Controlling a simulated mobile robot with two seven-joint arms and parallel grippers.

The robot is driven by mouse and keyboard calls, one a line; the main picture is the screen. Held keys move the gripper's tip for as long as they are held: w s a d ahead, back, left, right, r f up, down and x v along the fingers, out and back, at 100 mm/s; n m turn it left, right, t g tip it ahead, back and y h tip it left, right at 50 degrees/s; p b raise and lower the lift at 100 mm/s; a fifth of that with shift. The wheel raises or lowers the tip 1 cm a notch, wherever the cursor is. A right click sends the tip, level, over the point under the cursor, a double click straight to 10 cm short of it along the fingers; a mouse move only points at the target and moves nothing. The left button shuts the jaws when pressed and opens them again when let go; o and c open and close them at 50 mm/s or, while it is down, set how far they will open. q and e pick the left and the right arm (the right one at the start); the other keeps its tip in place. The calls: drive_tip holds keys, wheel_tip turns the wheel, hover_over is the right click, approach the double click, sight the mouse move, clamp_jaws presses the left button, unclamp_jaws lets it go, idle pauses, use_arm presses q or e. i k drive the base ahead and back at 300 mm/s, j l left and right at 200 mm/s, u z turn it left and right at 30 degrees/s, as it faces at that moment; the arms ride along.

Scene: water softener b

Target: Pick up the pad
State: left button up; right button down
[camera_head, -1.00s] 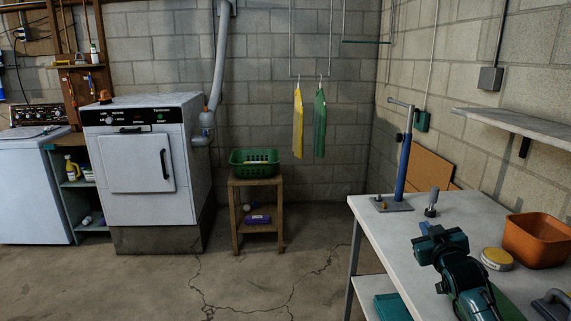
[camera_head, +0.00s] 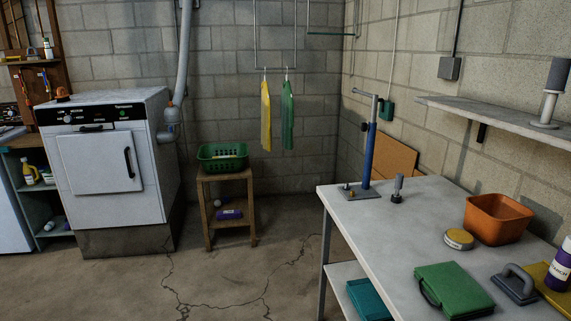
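I cannot tell for sure which thing is the pad. A flat grey block with a dark arched handle (camera_head: 515,285) lies near the right front of the white worktable (camera_head: 400,215) and looks like a hand pad. To its left lies a flat green case-like item (camera_head: 455,289) with a dark handle on its left side. A round yellow-topped tin (camera_head: 458,239) sits behind them. A yellow flat piece (camera_head: 553,288) lies at the right edge, partly cut off. Neither of my grippers is in view.
An orange bin (camera_head: 497,219), a purple-and-white bottle (camera_head: 560,266) and a blue post on a plate (camera_head: 371,155) stand on the worktable. A wall shelf (camera_head: 490,115) overhangs its right side. The floor to the left is clear up to a wooden stand (camera_head: 226,205) with a green basket.

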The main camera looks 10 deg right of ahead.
sight(521, 294)
drive_tip(key=k+z, duration=0.25)
drive_tip(key=z, duration=0.2)
drive_tip(key=k+l+z, duration=0.15)
drive_tip(key=z, duration=0.3)
drive_tip(key=k+l+z, duration=0.2)
drive_tip(key=z, duration=0.25)
drive_tip(key=i+j+z, duration=0.1)
drive_tip(key=j, duration=0.35)
drive_tip(key=i+j, duration=0.2)
drive_tip(key=j, duration=0.25)
drive_tip(key=i+j+z, duration=0.15)
drive_tip(key=j, duration=0.3)
drive_tip(key=i+j, duration=0.1)
drive_tip(key=j, duration=0.35)
drive_tip(key=i+j+z, duration=0.15)
drive_tip(key=j, duration=0.3)
